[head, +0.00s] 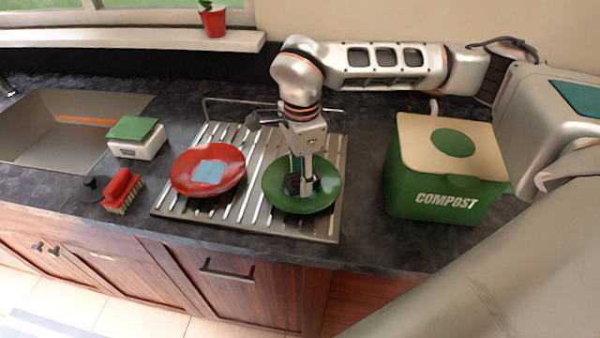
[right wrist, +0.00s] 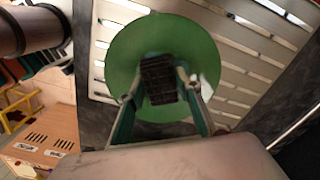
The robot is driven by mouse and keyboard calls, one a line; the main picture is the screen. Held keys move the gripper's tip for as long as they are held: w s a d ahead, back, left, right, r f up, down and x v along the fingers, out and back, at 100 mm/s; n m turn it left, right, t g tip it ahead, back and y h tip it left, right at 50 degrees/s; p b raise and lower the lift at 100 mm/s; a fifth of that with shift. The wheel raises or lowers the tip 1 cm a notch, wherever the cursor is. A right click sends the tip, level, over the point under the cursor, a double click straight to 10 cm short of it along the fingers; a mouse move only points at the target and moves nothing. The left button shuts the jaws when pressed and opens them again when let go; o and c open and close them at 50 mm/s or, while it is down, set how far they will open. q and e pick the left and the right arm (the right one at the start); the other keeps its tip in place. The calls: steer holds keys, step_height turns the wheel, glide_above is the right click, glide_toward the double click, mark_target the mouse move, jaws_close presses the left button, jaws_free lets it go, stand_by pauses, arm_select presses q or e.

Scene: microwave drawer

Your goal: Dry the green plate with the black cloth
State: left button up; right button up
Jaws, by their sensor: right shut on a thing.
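The green plate (head: 322,197) lies on the metal drying rack (head: 225,133), on its right part. It also shows in the right wrist view (right wrist: 130,50). My right gripper (head: 305,187) points down over the plate and is shut on the black cloth (right wrist: 158,80). In the head view the black cloth (head: 292,184) shows at the plate's middle, partly hidden by the fingers. The cloth seems to touch the plate, though exact contact is hard to tell. My left gripper is not in view.
A green compost bin (head: 440,190) stands right. A red brush (head: 122,187), a white box with a green sponge-like top (head: 137,140) and the sink (head: 60,135) are left.

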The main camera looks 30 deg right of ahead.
steer(key=shift+w, duration=0.8)
stand_by(0.6)
steer(key=shift+s, duration=0.15)
steer(key=shift+s+f, duration=0.1)
steer(key=shift+s, duration=0.55)
steer(key=shift+w, duration=0.85)
steer(key=shift+s, duration=0.15)
